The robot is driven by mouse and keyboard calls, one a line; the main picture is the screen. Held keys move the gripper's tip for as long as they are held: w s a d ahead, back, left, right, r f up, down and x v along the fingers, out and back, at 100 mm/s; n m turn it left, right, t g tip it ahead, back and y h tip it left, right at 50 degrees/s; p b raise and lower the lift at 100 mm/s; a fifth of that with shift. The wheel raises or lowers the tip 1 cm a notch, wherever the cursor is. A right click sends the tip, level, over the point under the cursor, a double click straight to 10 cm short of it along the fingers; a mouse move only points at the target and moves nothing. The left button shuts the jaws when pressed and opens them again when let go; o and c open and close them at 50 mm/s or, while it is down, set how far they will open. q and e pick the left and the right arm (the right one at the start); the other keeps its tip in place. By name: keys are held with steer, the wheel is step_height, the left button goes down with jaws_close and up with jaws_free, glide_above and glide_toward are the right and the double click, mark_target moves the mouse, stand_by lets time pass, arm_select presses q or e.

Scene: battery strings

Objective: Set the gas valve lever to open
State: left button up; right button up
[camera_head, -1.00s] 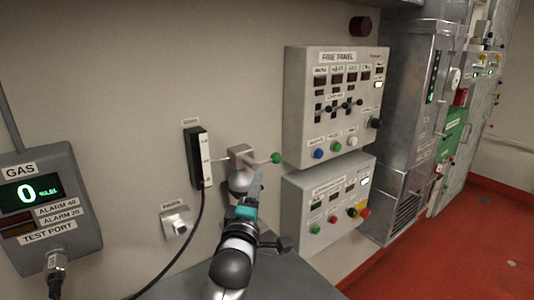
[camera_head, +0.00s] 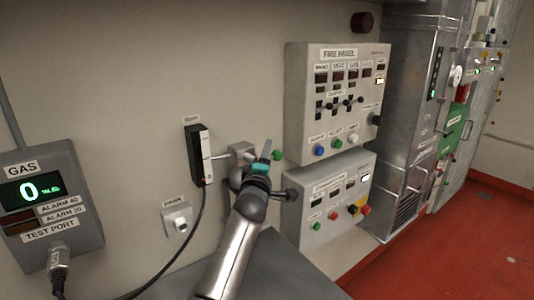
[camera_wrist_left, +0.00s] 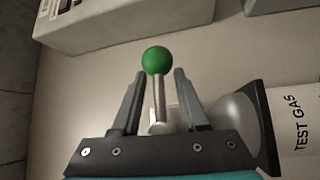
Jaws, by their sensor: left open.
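The gas valve lever is a metal rod with a green ball knob (camera_head: 277,155), on a grey valve block (camera_head: 242,153) on the wall. In the left wrist view the green knob (camera_wrist_left: 157,60) stands up on its rod between the two fingers of my left gripper (camera_wrist_left: 156,85). The fingers are open, with a gap on each side of the rod. In the head view my left gripper (camera_head: 266,150) is just in front of the lever and hides most of its rod. My right gripper is not in view.
A fire panel (camera_head: 333,60) hangs right of the valve, with a second panel (camera_head: 290,195) below it. A black sensor box (camera_head: 195,155) with a cable is left of the valve. A park socket (camera_head: 178,206) and gas meter (camera_head: 75,185) are further left.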

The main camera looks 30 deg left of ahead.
arm_select(q)
steer(key=shift+w+a, duration=0.1)
steer(key=shift+w, duration=0.1)
jaws_close()
stand_by(0.3)
stand_by(1.2)
